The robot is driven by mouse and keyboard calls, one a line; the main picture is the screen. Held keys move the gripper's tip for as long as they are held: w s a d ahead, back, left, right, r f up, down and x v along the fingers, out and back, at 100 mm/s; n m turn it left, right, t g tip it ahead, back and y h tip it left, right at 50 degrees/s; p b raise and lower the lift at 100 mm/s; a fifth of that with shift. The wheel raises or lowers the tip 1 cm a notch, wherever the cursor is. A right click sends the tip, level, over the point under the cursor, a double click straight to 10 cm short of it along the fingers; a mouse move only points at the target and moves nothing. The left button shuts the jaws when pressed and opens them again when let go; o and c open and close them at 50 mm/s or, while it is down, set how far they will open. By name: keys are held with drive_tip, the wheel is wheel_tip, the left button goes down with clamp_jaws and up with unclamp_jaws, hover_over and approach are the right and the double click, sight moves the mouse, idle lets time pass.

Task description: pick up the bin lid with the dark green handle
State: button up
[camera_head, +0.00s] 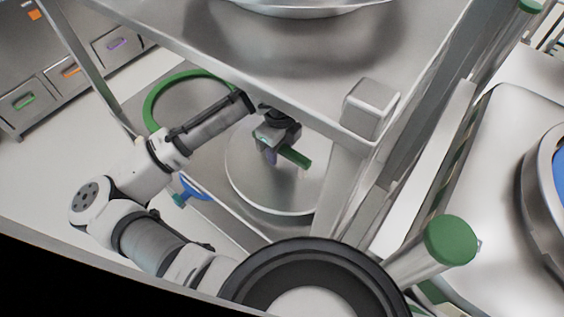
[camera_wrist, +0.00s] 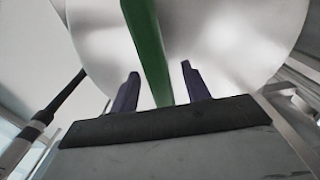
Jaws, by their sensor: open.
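The bin lid (camera_head: 247,191) is a round, shiny metal disc on a lower metal surface, below the upper shelf. Its dark green handle (camera_head: 295,156) is a straight bar standing out from it. My gripper (camera_head: 268,154) is at the handle, over the lid. In the wrist view the gripper (camera_wrist: 160,88) is open, with a purple finger on each side of the green handle (camera_wrist: 148,50) and a gap showing at each finger. The lid (camera_wrist: 210,40) fills the upper part of that view. The handle's near end is hidden behind the gripper body.
The metal upper shelf (camera_head: 300,85) overhangs my arm, with a corner post (camera_head: 345,175) right of the lid. A green ring (camera_head: 152,105) and a blue object (camera_head: 190,191) lie left of it. A green-capped post (camera_head: 451,240) stands at front right.

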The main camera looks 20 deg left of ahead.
drive_tip(key=shift+f, duration=0.25)
idle(0.4)
clamp_jaws()
idle(1.2)
drive_tip(key=shift+r, duration=0.1)
